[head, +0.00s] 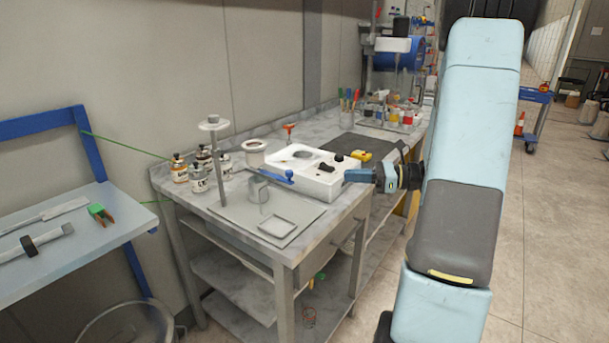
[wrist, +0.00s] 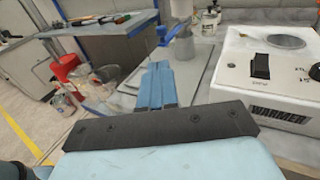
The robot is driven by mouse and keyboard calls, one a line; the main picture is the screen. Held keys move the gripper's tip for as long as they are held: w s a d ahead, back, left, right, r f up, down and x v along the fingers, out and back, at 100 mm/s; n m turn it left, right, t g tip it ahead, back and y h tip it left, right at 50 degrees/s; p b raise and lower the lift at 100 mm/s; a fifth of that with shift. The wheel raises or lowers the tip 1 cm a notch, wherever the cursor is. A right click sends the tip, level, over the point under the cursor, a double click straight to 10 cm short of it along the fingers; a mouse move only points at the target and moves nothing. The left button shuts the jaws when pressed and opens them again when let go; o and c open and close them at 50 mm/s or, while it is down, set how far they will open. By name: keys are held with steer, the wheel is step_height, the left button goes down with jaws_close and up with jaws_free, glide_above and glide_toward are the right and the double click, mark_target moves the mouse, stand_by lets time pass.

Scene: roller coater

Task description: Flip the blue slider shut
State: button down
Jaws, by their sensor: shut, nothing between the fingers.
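The blue slider (head: 276,174) is a small blue bar with a rounded knob at one end, on top of a grey post (head: 258,190) on a grey base plate. In the wrist view the blue slider (wrist: 168,34) shows beyond my fingertips, above the grey post (wrist: 183,52). In the wrist view my gripper (wrist: 158,66) points toward the post, with a gap that I cannot judge exactly.
A white warmer box (head: 308,172) with black switches stands beside the post; it fills the right of the wrist view (wrist: 270,75). A tall rod stand (head: 215,165) and several small bottles (head: 180,168) stand to the left. The marble-topped bench (head: 335,212) has a bare front edge.

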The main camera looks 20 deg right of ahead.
steer(key=shift+w+d, duration=0.1)
steer(key=shift+d, duration=0.05)
steer(key=x, duration=1.4)
steer(key=shift+w+r, duration=0.1)
steer(key=shift+w, duration=0.05)
steer(key=shift+w+a, duration=1)
steer(key=shift+w, duration=0.3)
steer(key=shift+d, duration=0.1)
